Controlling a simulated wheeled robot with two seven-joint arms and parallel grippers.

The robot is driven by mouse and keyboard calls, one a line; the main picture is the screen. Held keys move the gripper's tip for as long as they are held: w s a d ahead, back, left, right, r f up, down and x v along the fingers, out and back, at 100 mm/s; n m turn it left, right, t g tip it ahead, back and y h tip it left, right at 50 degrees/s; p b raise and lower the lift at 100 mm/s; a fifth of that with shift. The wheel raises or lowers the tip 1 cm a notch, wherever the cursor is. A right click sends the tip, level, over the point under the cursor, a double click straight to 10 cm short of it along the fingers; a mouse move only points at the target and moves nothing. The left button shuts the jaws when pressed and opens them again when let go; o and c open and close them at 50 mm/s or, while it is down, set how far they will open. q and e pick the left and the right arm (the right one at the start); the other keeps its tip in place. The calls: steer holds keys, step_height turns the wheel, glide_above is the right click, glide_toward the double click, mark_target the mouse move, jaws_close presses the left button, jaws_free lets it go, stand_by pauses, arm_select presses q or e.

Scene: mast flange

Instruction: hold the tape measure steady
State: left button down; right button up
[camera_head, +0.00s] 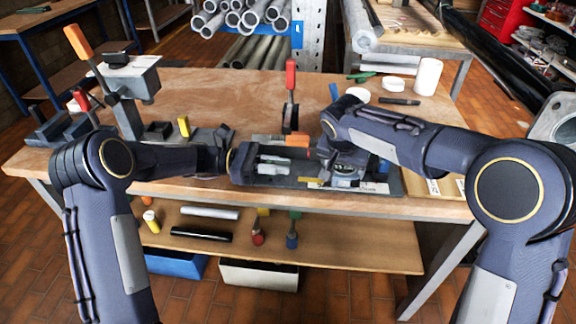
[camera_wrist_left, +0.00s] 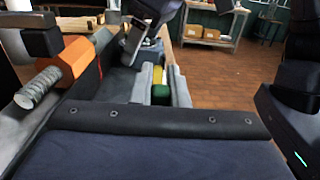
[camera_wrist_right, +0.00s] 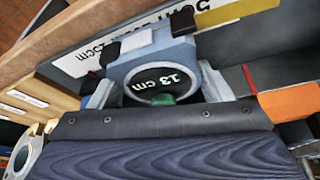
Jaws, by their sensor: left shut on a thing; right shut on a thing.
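The tape measure (camera_wrist_right: 165,70) has a grey-blue case and a round dark face reading "13 cm". My right gripper (camera_wrist_right: 160,92) is shut around its case, one finger on each side. In the head view the tape measure (camera_head: 345,174) sits low over the bench's front edge, partly hidden by my right wrist. A yellow strip (camera_wrist_right: 238,11) shows beside the case. My left gripper (camera_wrist_left: 160,92) is shut on a narrow yellow piece (camera_wrist_left: 158,74), which looks like the tape's end. In the head view my left gripper (camera_head: 285,165) points right towards the case.
A grey device (camera_head: 132,78) stands on the bench at left. A white printed strip (camera_head: 375,187) lies along the front edge. The bench middle (camera_head: 215,95) is clear.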

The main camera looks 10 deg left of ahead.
arm_select(q)
steer(key=a, duration=0.2)
steer(key=shift+a, duration=0.3)
steer(key=c, duration=1.4)
jaws_free()
steer(key=a, duration=1.2)
steer(key=shift+w, duration=0.1)
arm_select(e)
steer(key=o, duration=1.4)
steer(key=shift+o, duration=0.2)
